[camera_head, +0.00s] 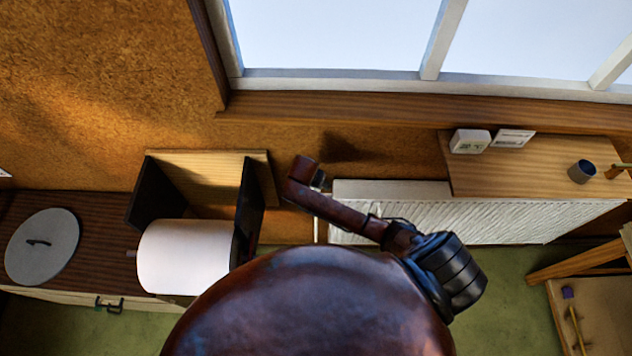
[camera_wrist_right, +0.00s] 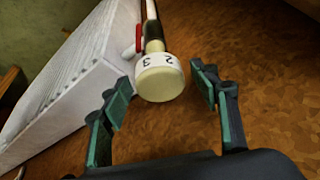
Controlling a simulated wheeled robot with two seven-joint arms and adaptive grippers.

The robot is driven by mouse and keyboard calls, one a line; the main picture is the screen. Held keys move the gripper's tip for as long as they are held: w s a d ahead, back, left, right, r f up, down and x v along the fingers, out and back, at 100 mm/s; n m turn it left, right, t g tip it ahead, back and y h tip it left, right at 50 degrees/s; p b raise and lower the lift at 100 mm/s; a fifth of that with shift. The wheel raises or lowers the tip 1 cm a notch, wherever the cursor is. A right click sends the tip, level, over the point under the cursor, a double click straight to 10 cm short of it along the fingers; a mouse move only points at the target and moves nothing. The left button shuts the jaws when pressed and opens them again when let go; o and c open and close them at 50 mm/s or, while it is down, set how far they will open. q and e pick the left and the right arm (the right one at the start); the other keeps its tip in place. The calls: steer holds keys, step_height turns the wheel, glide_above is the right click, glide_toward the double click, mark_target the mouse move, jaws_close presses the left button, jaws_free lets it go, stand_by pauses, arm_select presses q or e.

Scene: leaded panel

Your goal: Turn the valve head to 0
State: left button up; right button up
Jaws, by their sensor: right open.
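The valve head (camera_wrist_right: 160,80) is a cream cylinder on a brass-coloured stem in the right wrist view. The digits 2 and 3 show on its side, seen tilted; no 0 is visible on the side facing me. My right gripper (camera_wrist_right: 161,76) is open, with one green-and-black finger on each side of the valve head. Gaps show between the fingers and the head. In the head view my reddish-brown arm reaches toward the left end of the radiator (camera_head: 470,222), and the valve head and fingers cannot be made out there. My left gripper is not in view.
The white radiator also shows close on the left in the right wrist view (camera_wrist_right: 75,85). A red part (camera_wrist_right: 139,38) sits beside the stem. A paper roll (camera_head: 185,256) in a dark-sided holder stands left of my arm. A wooden shelf (camera_head: 530,175) is above the radiator.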

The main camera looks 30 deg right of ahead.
steer(key=shift+c, duration=0.5)
steer(key=c, duration=1.1)
steer(key=shift+o, duration=0.2)
steer(key=shift+n, duration=0.3)
steer(key=n+t+y, duration=0.1)
steer(key=n, duration=0.2)
steer(key=shift+n, duration=0.3)
steer(key=n+y, duration=0.1)
steer(key=n, duration=0.1)
steer(key=n+t+y, duration=0.1)
steer(key=n, duration=0.2)
steer(key=shift+d, duration=0.1)
steer(key=n+y, duration=0.1)
steer(key=n, duration=0.4)
steer(key=shift+y, duration=0.4)
steer(key=shift+n+g+y, duration=0.6)
steer(key=shift+n+y, duration=0.2)
steer(key=shift+n, duration=1.4)
